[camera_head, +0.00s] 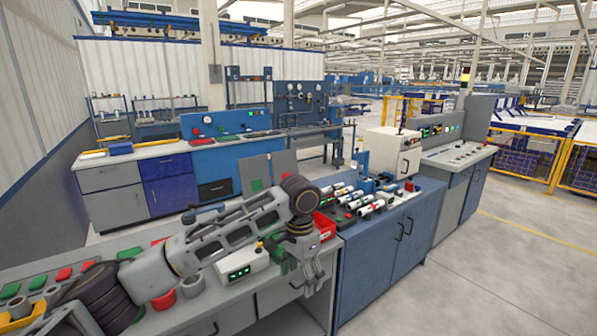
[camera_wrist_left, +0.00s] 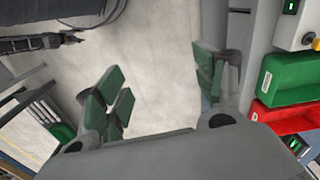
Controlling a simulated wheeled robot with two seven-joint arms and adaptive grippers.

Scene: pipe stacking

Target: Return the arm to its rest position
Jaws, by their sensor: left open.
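My left arm (camera_head: 235,225) comes in from the left and stretches over the grey workbench (camera_head: 215,312). Its left gripper (camera_head: 303,272) points down at the bench's front right edge. In the left wrist view the left gripper (camera_wrist_left: 160,92) has its green-padded fingers spread wide, with only pale floor seen between them and nothing held. The right gripper is not seen in either view.
A red bin (camera_head: 325,226) stands near the gripper; green (camera_wrist_left: 292,75) and red (camera_wrist_left: 283,118) bins show in the wrist view. White cylinders (camera_head: 371,207) lie on the blue cabinet (camera_head: 385,258). Floor (camera_head: 480,270) at right is clear.

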